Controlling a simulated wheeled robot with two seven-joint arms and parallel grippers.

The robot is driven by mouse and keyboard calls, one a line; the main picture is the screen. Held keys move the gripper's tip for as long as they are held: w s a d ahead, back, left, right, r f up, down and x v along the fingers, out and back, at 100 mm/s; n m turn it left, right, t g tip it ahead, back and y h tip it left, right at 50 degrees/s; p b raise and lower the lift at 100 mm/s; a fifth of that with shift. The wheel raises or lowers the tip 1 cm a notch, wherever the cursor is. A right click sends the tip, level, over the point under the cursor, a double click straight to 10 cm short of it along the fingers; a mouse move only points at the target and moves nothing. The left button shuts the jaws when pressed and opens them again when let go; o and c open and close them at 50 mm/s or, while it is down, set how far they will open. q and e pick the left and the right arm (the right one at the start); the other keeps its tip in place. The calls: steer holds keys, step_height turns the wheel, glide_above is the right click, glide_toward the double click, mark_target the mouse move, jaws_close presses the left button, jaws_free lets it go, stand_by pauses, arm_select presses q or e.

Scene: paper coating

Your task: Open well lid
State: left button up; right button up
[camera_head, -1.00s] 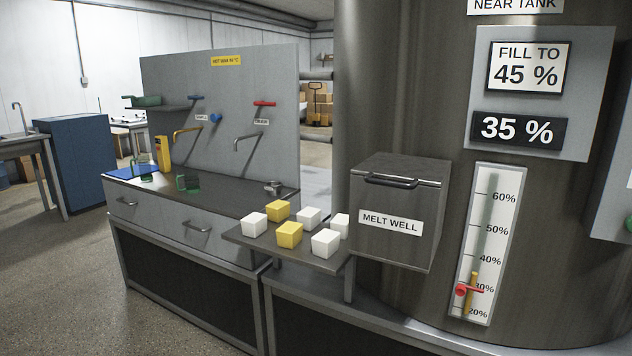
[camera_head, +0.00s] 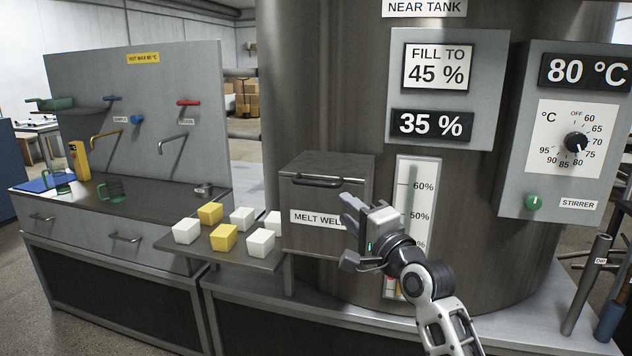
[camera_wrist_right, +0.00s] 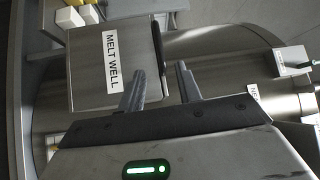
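The melt well (camera_head: 300,236) is a dark metal box on the front of the tank, labelled "MELT WELL". Its lid (camera_head: 338,164) is closed, with a dark bar handle (camera_head: 318,181) along the front edge. In the right wrist view the well (camera_wrist_right: 85,75) shows sideways. My right gripper (camera_head: 348,232) is in front of and to the right of the well, apart from the handle. Its two fingers are spread with nothing between them; the right wrist view shows the same gap (camera_wrist_right: 160,85). My left gripper is not in view.
White and yellow wax blocks (camera_head: 223,237) sit on a shelf (camera_head: 180,240) left of the well. The tank gauge (camera_head: 418,172) is behind my right gripper. A control box with a dial (camera_head: 575,142) stands to the right. A bench with taps (camera_head: 100,190) is at left.

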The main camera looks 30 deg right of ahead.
mark_target(319, 186)
steer(key=w, duration=0.4)
steer(key=w+r, duration=0.1)
steer(key=w, duration=0.3)
steer(key=w+p, duration=0.1)
steer(key=w, duration=0.4)
steer(key=shift+d+r, duration=0.3)
steer(key=shift+d, duration=0.1)
jaws_close()
